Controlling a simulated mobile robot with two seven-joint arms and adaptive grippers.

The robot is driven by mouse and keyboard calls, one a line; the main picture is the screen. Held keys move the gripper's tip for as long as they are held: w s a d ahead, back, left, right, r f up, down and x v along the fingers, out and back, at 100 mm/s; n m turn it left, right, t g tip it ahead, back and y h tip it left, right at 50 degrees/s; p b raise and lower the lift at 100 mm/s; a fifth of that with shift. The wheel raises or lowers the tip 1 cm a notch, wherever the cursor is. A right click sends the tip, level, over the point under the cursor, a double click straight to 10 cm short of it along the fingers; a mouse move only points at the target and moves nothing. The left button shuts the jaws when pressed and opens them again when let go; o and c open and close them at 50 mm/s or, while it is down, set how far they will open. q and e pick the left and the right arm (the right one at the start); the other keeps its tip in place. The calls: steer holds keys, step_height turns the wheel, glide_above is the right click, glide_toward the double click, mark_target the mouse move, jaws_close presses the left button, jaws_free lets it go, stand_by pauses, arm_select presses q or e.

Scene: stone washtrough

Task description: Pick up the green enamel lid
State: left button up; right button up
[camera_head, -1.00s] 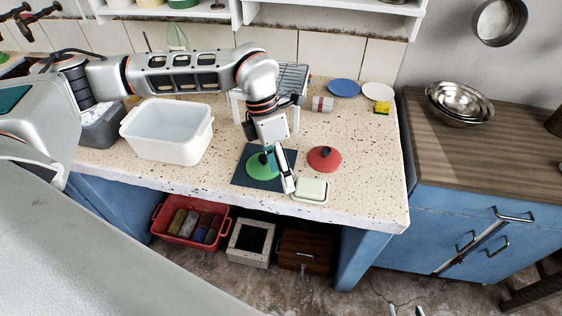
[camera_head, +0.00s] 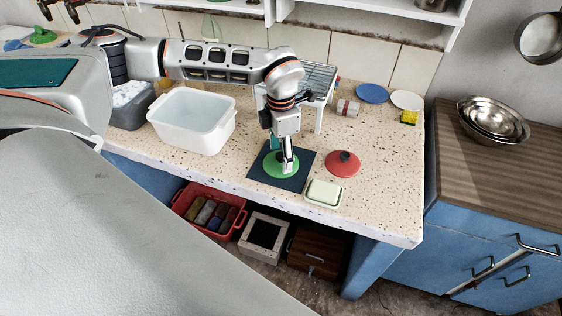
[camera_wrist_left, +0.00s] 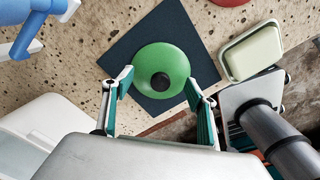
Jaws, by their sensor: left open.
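The green enamel lid (camera_head: 281,171) lies on a dark square mat (camera_head: 258,175) near the front edge of the speckled counter. In the left wrist view the lid (camera_wrist_left: 162,62) shows whole, with its black knob at its centre. My left gripper (camera_head: 287,168) is above the lid, pointing down, and hides part of it in the head view. In the left wrist view my left gripper (camera_wrist_left: 158,85) is open, its fingertips on either side of the knob's line, with nothing between them. I cannot tell the exact height above the lid. My right gripper is not in view.
A red lid (camera_head: 343,164) and a pale green soap dish (camera_head: 324,193) sit right of the mat. A white tub (camera_head: 192,122) stands to the left. A wire rack (camera_head: 318,92) stands behind my gripper. Plates (camera_head: 372,94) lie at the back right.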

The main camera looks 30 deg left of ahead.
arm_select(q)
steer(key=shift+f, duration=0.4)
steer(key=shift+c, duration=0.5)
jaws_close()
